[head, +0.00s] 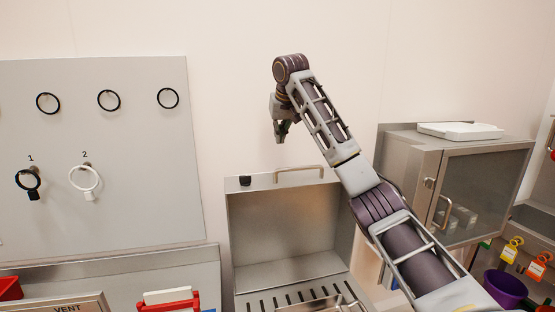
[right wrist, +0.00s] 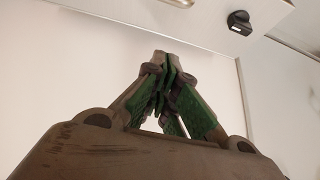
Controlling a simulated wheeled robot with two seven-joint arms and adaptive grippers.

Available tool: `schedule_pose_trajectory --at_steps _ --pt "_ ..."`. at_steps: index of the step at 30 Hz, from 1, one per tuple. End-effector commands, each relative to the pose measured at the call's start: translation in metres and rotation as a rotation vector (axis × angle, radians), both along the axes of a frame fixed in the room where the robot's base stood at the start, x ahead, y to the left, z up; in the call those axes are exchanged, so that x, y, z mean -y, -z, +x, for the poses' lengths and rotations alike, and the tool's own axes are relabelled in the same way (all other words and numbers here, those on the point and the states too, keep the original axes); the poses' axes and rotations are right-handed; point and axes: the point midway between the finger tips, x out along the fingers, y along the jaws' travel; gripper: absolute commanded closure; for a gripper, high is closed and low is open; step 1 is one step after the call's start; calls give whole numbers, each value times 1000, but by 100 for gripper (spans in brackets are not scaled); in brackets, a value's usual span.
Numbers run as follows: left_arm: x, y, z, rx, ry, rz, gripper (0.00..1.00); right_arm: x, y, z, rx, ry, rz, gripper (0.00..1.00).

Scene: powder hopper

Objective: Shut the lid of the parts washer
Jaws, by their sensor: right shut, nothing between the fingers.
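The parts washer is a steel box whose lid (head: 285,225) stands raised, near upright, at the back of a slatted basin (head: 300,297). A bar handle (head: 299,170) runs along the lid's top edge, with a small black block (head: 245,181) at its left. In the right wrist view the right gripper's fingers (right wrist: 166,62) are closed together and empty. My left gripper is out of view.
A grey pegboard (head: 110,215) with several rings hangs at left. A steel cabinet (head: 455,185) with a white tray (head: 460,130) on top stands at right. Red items (head: 170,301) lie at lower left, and a purple cup (head: 505,288) sits at lower right.

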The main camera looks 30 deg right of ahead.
Motion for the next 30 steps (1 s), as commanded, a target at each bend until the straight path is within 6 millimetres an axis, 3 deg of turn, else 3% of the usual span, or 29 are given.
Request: schedule_pose_trajectory --at_steps 16,30 --pt "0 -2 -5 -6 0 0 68 1 8 4 -1 1 -1 100" --pt "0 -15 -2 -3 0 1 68 8 55 31 -3 1 0 100"
